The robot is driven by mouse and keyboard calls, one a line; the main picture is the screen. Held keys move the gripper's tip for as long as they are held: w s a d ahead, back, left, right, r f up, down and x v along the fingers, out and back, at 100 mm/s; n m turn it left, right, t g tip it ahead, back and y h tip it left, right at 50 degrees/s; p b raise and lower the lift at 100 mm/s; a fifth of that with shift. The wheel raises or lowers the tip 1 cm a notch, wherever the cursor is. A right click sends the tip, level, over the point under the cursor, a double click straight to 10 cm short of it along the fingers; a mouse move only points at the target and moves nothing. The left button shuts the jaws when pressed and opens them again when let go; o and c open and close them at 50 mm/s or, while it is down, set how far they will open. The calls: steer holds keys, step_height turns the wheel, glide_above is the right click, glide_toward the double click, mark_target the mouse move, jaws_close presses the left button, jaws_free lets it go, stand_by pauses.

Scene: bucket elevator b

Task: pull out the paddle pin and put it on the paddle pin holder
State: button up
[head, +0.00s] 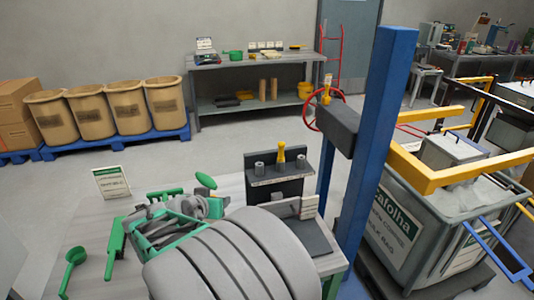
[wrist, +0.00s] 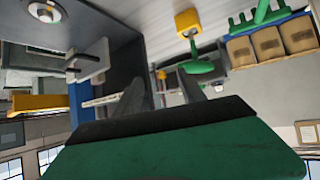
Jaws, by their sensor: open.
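A yellow-handled pin (head: 281,152) stands upright in the middle of a dark stand (head: 290,187), between two short grey cylinders. A second yellow-topped piece (head: 326,88) sits on a grey bracket on the blue post. I cannot tell for certain which is the paddle pin or which support is its holder. In the wrist view my gripper (wrist: 158,82) is open, its two dark fingers apart with nothing held between them. A yellow block (wrist: 187,21) and a green rounded piece (wrist: 199,66) show beyond the fingers there. I cannot place my gripper surely in the head view.
The blue post (head: 375,140) rises right of the stand. A yellow frame (head: 450,172) and grey bin (head: 400,225) are farther right. A green scoop (head: 72,262) lies at the lower left. Tan containers (head: 88,122) and a workbench (head: 255,65) stand behind, with clear floor before them.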

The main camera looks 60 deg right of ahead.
mark_target(280, 147)
steer(key=s+d+r+m+g+h+p, duration=0.1)
steer(key=s+d+r+h, duration=0.1)
steer(key=d, duration=0.5)
steer(key=s+d+r+m+g+h+p, duration=0.1)
steer(key=s+d+r+h, duration=0.2)
steer(key=d, duration=0.4)
steer(key=s+d+r+m+g+h+p, duration=0.1)
steer(key=s+d+r+m+h+p, duration=0.1)
steer(key=s+d+r, duration=0.2)
steer(key=shift+s+d+r+g, duration=0.1)
steer(key=shift+s+d+r, duration=0.05)
steer(key=shift+d, duration=0.35)
steer(key=shift+s+d+r+g, duration=0.1)
steer(key=shift+s+d, duration=0.1)
steer(key=shift+d, duration=0.3)
steer(key=shift+s+d+r+g, duration=0.1)
steer(key=shift+s+d+r, duration=0.05)
steer(key=shift+d, duration=0.35)
steer(key=shift+d+f, duration=0.1)
steer(key=shift+d, duration=0.2)
jaws_close()
